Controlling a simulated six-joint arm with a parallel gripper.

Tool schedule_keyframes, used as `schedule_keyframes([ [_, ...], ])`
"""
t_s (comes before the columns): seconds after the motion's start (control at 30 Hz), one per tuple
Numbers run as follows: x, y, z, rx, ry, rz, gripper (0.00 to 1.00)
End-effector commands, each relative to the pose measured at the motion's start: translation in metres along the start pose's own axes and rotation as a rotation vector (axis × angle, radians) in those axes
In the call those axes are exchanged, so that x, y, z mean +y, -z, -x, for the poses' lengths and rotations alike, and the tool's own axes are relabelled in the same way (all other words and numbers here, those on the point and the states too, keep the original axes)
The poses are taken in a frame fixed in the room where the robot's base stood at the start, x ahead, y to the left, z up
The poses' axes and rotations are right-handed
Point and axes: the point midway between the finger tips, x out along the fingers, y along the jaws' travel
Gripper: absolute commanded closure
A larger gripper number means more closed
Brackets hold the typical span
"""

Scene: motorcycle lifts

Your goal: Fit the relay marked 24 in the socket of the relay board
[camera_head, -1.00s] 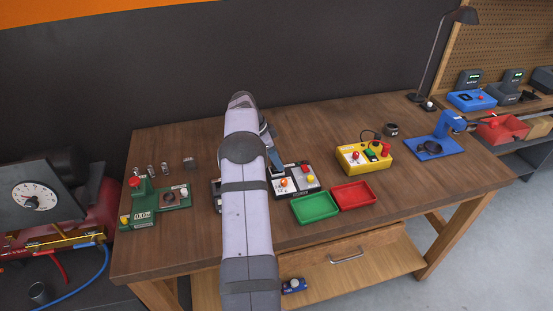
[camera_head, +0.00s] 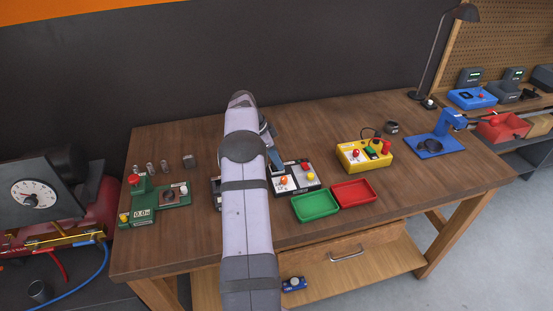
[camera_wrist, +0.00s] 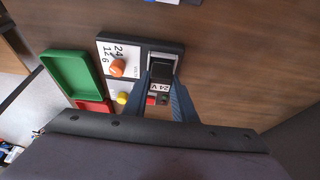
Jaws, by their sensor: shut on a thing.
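The relay board (camera_head: 292,187) lies on the workbench, its left part hidden by my arm in the head view. In the wrist view the board (camera_wrist: 108,52) shows a white panel marked 24, 12 and 6 with an orange knob (camera_wrist: 117,68). My gripper (camera_wrist: 162,80) is shut on a dark block (camera_wrist: 161,71), which I take for the relay, at the board's grey-edged socket area (camera_wrist: 163,55). A white label reading 24 V (camera_wrist: 160,87) shows between the fingers; I cannot tell whether it is on the relay or the board. How deep the relay sits is hidden.
Green (camera_head: 315,206) and red (camera_head: 353,194) trays lie right of the board. A yellow box (camera_head: 364,156) stands beyond them. A green device (camera_head: 155,203) and a small dark block (camera_head: 190,161) stand left of my arm.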

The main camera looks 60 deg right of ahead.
Motion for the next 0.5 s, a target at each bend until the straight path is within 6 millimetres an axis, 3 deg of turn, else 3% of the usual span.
schedule_keyframes([
  [0.43,0.0001,-0.0021,-0.0052,0.000,0.000,0.000,0.98],
  [0.47,0.0002,-0.0022,-0.0052,0.000,-0.001,0.000,0.71],
  [0.5,0.0004,-0.0022,-0.0053,0.000,-0.002,0.000,0.61],
])
